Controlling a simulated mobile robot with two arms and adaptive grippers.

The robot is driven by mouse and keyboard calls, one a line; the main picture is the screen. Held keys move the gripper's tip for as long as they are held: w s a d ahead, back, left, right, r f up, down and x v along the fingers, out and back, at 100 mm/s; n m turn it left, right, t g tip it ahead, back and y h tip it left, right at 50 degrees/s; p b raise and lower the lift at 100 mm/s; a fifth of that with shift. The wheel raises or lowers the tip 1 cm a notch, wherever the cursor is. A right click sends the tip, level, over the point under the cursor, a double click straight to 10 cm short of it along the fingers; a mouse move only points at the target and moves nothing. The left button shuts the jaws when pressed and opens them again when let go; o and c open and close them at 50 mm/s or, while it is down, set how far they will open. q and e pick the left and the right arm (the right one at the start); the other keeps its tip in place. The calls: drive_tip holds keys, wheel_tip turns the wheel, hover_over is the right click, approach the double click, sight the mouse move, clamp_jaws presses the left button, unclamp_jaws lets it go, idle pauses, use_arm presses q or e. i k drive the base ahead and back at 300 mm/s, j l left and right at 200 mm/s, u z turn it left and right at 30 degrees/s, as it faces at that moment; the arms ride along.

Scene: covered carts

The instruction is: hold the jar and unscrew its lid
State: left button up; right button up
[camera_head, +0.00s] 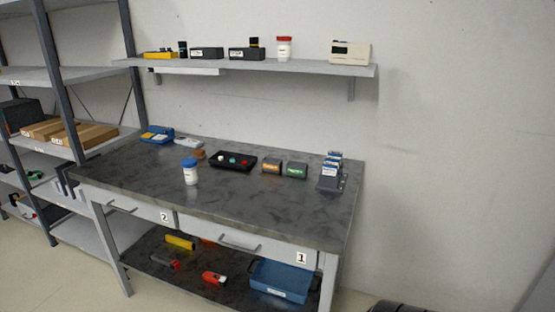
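A white jar (191,177) with a blue lid (189,162) stands upright on the dark worktop of the bench (250,205), left of the middle. The lid sits on top of the jar. A second white jar (284,52) with a red lid stands on the wall shelf. Neither of my grippers shows in the head view, and nothing touches the blue-lidded jar.
Behind the jar are a small brown item (199,154) and a black tray (233,161) with coloured pieces. Two small boxes (272,166) and a card holder (331,176) stand to the right. The worktop's front is clear. A shelf rack (65,75) stands left.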

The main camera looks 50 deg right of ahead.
sight(191, 175)
drive_tip(key=i+l+z, duration=0.15)
drive_tip(key=z, duration=0.25)
drive_tip(key=i+l+z, duration=0.1)
drive_tip(key=z, duration=0.25)
drive_tip(key=i+z, duration=0.25)
drive_tip(key=z, duration=0.15)
drive_tip(key=i+z, duration=0.2)
drive_tip(key=z, duration=0.15)
drive_tip(key=i, duration=0.1)
